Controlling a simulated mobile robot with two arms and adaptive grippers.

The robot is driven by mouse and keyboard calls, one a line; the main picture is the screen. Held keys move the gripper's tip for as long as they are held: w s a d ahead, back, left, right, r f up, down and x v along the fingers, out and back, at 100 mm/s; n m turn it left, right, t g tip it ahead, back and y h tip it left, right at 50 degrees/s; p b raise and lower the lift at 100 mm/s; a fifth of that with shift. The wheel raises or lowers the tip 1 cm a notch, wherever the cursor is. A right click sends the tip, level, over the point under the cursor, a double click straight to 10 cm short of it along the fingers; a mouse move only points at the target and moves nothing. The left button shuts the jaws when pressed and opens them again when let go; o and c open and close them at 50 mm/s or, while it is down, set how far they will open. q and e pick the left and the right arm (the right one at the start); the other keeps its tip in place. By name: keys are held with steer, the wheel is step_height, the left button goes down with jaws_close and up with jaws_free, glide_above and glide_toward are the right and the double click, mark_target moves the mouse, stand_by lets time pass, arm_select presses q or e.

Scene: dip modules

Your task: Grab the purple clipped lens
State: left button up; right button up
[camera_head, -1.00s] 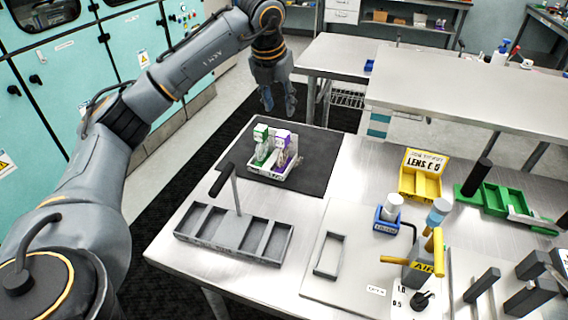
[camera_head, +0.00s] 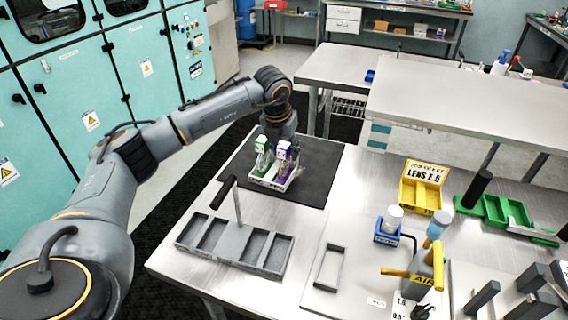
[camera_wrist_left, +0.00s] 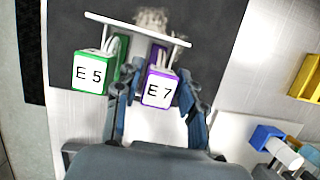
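The purple clipped lens (camera_head: 283,158) stands upright in a small white tray (camera_head: 262,181) on the dark mat. In the left wrist view its white face (camera_wrist_left: 159,90) reads E 7. A green clipped lens (camera_head: 262,155) stands to its left in the same tray; its face (camera_wrist_left: 90,73) reads E 5. My left gripper (camera_wrist_left: 160,72) is open, with one finger on each side of the purple lens, and the left finger lies between the two lenses. In the head view the gripper is behind the lenses, and its fingertips are mostly hidden. My right gripper is not in view.
A grey compartment rack (camera_head: 235,243) with an upright handle stands in front of the mat (camera_head: 318,170). Farther right are a yellow lens bin (camera_head: 421,194), a blue holder (camera_head: 387,238) and a green tray (camera_head: 505,212). The mat around the white tray is clear.

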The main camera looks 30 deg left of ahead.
arm_select(q)
steer(key=shift+x, duration=1.4)
steer(key=shift+r, duration=0.1)
jaws_close()
